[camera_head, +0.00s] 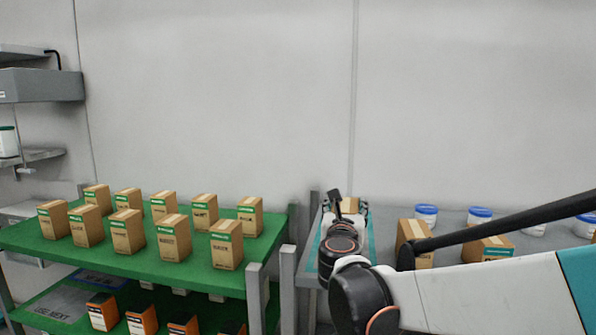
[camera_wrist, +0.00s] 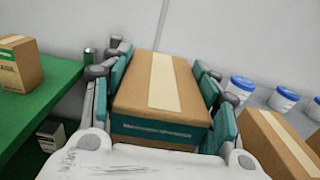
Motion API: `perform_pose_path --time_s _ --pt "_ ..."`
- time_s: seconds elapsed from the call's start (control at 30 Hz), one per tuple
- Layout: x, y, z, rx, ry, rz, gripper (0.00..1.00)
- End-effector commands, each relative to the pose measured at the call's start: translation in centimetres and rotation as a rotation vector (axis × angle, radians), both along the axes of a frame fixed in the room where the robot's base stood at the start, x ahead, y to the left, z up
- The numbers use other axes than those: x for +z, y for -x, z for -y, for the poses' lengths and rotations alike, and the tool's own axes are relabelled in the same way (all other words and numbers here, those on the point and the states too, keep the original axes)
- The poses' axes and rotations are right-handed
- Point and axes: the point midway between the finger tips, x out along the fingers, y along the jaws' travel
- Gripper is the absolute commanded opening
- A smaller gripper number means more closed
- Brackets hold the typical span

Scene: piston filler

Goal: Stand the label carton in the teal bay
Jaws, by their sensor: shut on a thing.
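A brown carton (camera_wrist: 162,85) with a pale tape strip and a teal label band is between the teal-padded fingers of my gripper (camera_wrist: 165,78) in the wrist view. The fingers are shut on its two sides. In the head view the carton (camera_head: 350,204) shows only in part beyond my gripper (camera_head: 346,212), above the grey table. Teal edge lines (camera_head: 371,238) on this table run beside my gripper and seem to mark the teal bay. My arm hides most of the bay, and I cannot tell whether the carton touches the table.
A green shelf (camera_head: 120,262) at left holds several green-labelled cartons, with orange-and-black boxes (camera_head: 142,320) below. Right of my gripper, a brown carton (camera_head: 408,230) and blue-lidded tubs (camera_head: 480,214) stand on the grey table. Grey posts (camera_head: 288,270) rise between shelf and table.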

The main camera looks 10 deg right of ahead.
Motion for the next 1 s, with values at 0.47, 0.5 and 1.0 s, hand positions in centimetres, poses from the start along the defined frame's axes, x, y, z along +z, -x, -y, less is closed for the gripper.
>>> perform_pose_path --time_s 0.47,0.5,1.0 --pt "-4.0 -0.2 0.0 -0.001 0.0 0.0 0.21" --pt "-4.0 -0.2 0.0 -0.001 0.0 0.0 0.21" --pt "-4.3 -0.2 0.0 -0.001 0.0 0.0 0.75"
